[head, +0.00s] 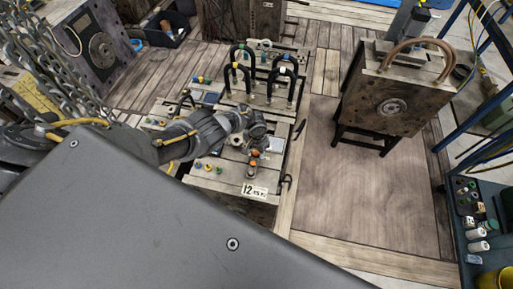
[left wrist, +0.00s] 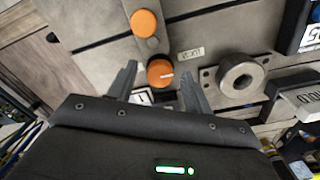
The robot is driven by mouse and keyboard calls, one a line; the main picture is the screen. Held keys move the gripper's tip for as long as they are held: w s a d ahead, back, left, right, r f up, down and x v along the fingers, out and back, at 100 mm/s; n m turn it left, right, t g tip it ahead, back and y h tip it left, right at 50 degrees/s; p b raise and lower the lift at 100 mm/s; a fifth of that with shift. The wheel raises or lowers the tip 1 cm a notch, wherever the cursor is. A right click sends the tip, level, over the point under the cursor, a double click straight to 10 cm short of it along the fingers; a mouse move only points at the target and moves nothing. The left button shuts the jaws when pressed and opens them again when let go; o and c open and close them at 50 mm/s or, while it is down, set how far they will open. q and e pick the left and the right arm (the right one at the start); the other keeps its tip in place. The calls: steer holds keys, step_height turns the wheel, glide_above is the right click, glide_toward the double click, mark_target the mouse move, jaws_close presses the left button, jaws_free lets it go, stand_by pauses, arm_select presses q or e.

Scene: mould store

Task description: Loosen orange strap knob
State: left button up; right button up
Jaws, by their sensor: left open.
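A round orange knob (left wrist: 160,72) with a white mark on its face sits on a grey strap-like bar in the left wrist view. A second orange round piece (left wrist: 143,23) is on the same bar, farther up. My left gripper (left wrist: 157,87) is open, with one finger on each side of the marked knob; I cannot tell whether they touch it. In the head view my left gripper (head: 255,143) reaches down over the front of the mould plate (head: 228,183). One orange piece (head: 251,171) shows clear in front of it. My right gripper is not in view.
A metal ring fitting (left wrist: 239,76) stands right of the knob. Black hoops (head: 240,72) rise from the plate behind my gripper. A mould block (head: 385,100) on a dark stand is at the right, with bare wooden floor (head: 350,200) in front. Chains (head: 45,50) hang at left.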

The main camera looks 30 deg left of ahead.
mark_target(256, 152)
arm_select(q)
step_height(256, 152, up, 11)
steer(key=p, duration=0.6)
steer(key=shift+f, duration=0.1)
